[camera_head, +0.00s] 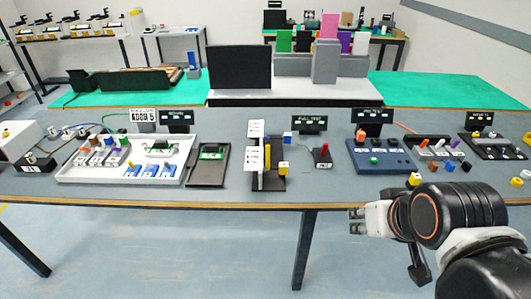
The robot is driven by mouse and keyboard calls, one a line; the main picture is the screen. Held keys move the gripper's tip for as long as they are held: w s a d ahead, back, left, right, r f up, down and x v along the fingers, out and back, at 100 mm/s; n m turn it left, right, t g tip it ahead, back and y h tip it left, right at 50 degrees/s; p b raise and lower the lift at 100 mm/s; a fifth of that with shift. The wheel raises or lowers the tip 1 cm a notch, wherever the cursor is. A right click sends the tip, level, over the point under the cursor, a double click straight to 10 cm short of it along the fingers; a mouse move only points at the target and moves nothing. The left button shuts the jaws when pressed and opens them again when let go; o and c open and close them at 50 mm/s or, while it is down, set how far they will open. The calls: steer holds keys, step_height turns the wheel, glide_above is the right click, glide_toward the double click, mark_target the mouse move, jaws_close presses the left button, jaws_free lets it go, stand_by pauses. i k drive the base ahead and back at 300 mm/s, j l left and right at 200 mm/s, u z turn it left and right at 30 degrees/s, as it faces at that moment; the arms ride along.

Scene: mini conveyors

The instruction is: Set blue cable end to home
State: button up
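A thin blue cable (72,131) runs at the far left of the bench, beside a small black box (38,162) with a white and brown fitting on top. Its exact end is too small to make out. Several small blue pieces (151,170) lie in a white tray (75,175). No spot marked as home can be read. My gripper (355,222) is at the lower right, in front of the bench edge and far from the blue cable. It points left, with its fingertips apart and nothing between them.
The middle of the bench holds a dark tray (207,182), a black stand with a yellow part (267,157) and a red-topped box (323,157). A blue block with knobs (378,160) and loose coloured pieces are at right. Small screens line the back. The front edge is mostly clear.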

mark_target(287, 138)
steer(key=i+j, duration=0.2)
steer(key=i, duration=0.25)
steer(key=i+j, duration=0.2)
steer(key=i, duration=0.2)
steer(key=i+j, duration=0.15)
steer(key=i, duration=0.3)
